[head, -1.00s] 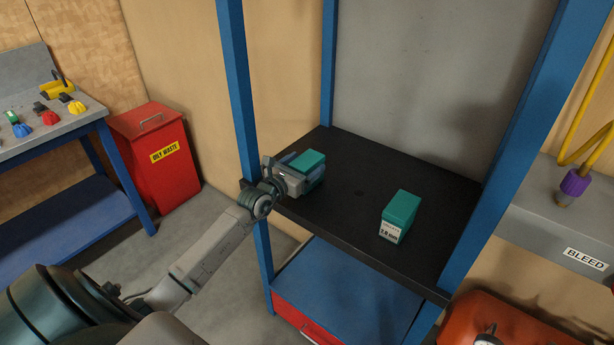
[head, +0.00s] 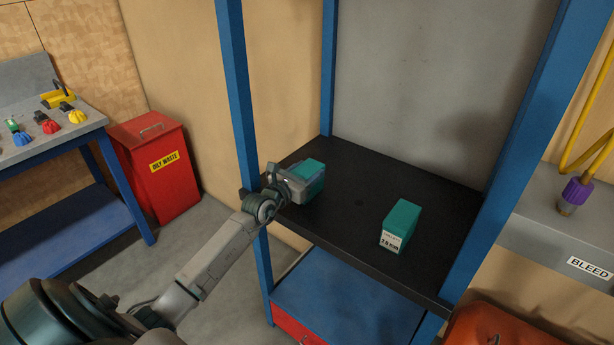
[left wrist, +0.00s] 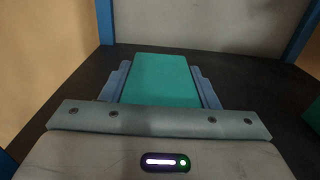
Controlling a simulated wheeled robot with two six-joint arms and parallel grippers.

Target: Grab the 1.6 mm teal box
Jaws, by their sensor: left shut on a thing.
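A teal box (head: 312,168) stands at the left of the black shelf. My left gripper (head: 307,180) is shut on it, with one finger along each side. In the left wrist view the box (left wrist: 162,78) lies between the two blue-grey fingers, its plain teal top showing. Its label is hidden, so I cannot read its size. A second teal box (head: 403,221) stands apart at the right of the shelf. My right gripper is out of view.
The black shelf (head: 355,203) is clear between the boxes. Blue posts (head: 238,90) stand at its corners, one close to my left arm. A red oily-waste bin (head: 160,175) stands to the left, and a grey BLEED ledge (head: 540,232) is at the right.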

